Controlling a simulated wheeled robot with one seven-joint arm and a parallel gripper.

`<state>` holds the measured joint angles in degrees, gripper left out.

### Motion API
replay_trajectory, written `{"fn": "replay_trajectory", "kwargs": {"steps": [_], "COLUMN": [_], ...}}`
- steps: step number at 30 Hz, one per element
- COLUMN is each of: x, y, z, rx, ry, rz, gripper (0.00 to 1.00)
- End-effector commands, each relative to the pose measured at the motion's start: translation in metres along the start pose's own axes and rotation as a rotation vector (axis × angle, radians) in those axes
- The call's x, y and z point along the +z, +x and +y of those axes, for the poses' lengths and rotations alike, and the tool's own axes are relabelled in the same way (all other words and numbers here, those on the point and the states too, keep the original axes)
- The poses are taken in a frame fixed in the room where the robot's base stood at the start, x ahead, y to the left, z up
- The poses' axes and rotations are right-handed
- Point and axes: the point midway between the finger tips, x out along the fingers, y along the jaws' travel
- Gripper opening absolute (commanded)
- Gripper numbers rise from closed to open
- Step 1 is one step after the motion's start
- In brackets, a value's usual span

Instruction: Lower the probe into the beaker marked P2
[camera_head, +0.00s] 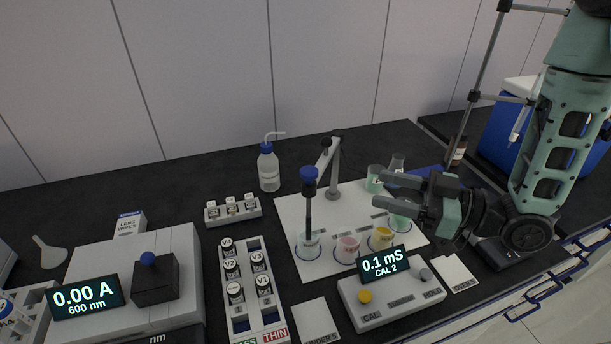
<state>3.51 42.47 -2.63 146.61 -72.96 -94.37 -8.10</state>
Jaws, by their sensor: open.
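The probe (308,198) has a blue cap and a dark shaft and hangs upright from a jointed stand arm. Its lower end is at or in the leftmost beaker (307,246), which looks clear. To the right stand a pink beaker (347,249), a yellow beaker (381,238) and a green beaker (399,222). Their markings are too small to read, so I cannot tell which is P2. My gripper (378,192) is open and empty, its fingers pointing left, to the right of the probe and apart from it. It partly hides the green beaker's surroundings.
The stand (333,180) and beakers are on a white mat (288,209). A meter (391,298) reading 0.1 mS CAL 2 is in front. Behind are a wash bottle (268,168) and more glassware (374,179). A vial rack (248,290) is left.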

Motion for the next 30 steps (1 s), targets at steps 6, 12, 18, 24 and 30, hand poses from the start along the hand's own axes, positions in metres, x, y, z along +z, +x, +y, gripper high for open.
{"fn": "replay_trajectory", "kwargs": {"steps": [6, 12, 18, 24, 30], "x": [-0.002, -0.004, -0.003, -0.001, 0.000], "y": [0.045, 0.087, 0.124, 0.146, 0.152], "z": [-0.002, -0.001, -0.002, -0.001, -0.001], "rx": [-0.006, -0.004, -0.003, -0.002, 0.000], "ry": [-0.001, 0.000, 0.001, -0.001, 0.000], "rz": [0.002, 0.001, 0.001, 0.000, 0.001], "gripper": [0.52, 0.52, 0.52, 0.52, 0.52]}}
